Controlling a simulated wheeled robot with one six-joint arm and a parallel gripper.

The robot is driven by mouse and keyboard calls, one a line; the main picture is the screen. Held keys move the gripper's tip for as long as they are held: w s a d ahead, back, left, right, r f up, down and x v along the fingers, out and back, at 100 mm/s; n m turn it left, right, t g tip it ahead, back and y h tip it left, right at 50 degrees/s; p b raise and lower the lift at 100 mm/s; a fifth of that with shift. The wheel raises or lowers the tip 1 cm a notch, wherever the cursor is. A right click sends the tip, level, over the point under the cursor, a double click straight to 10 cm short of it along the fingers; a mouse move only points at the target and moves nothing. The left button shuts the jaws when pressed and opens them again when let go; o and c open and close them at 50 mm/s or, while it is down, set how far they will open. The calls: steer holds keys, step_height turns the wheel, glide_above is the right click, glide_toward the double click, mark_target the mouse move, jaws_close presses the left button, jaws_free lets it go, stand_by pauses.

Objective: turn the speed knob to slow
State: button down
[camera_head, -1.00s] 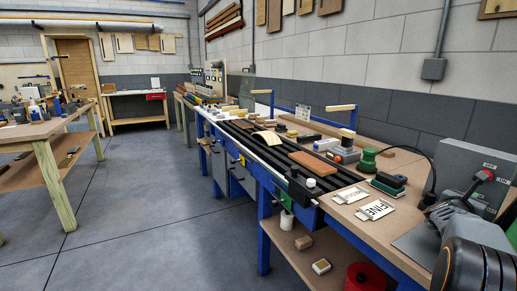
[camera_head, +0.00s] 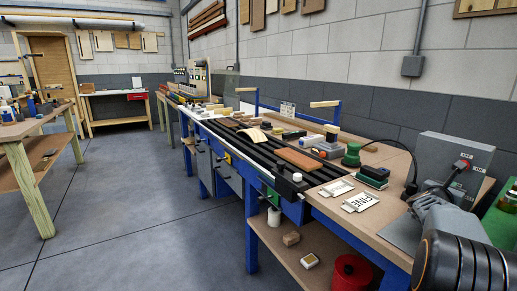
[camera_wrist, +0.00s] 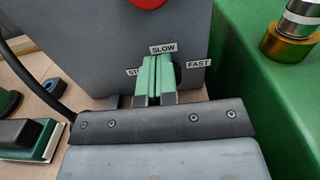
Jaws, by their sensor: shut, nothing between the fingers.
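The grey control box (camera_head: 445,148) stands on the bench at the right, and its face (camera_wrist: 90,50) fills the upper left of the wrist view. Labels SLOW (camera_wrist: 163,48) and FAST (camera_wrist: 198,63) show there; a third label is partly covered by my fingers. My gripper (camera_wrist: 157,62) is shut, its green fingers close together, pointing at the box just under SLOW. A dark rounded edge (camera_wrist: 179,74) beside the fingertips may be the speed knob; most of it is hidden. I cannot tell whether the fingers touch it.
A green surface (camera_wrist: 250,80) stands close on the right. A black cable (camera_wrist: 30,75) runs at the left. A green-and-black sander (camera_head: 372,176) and white cards (camera_head: 360,202) lie on the bench.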

steer(key=shift+s+d+b, duration=0.4)
steer(key=shift+d+b, duration=0.05)
steer(key=shift+b, duration=1.95)
steer(key=shift+r, duration=0.55)
steer(key=shift+s+a+f, duration=0.15)
steer(key=shift+f, duration=0.1)
steer(key=shift+s+a+f+b, duration=0.3)
steer(key=shift+s+a+b, duration=0.1)
steer(key=shift+s+b, duration=0.3)
steer(key=a, duration=0.2)
steer(key=shift+s+a+r+b, duration=0.15)
steer(key=shift+s+a+b, duration=0.05)
steer(key=shift+a+b, duration=0.2)
steer(key=shift+s+a, duration=0.1)
steer(key=shift+a, duration=0.5)
steer(key=shift+r, duration=0.1)
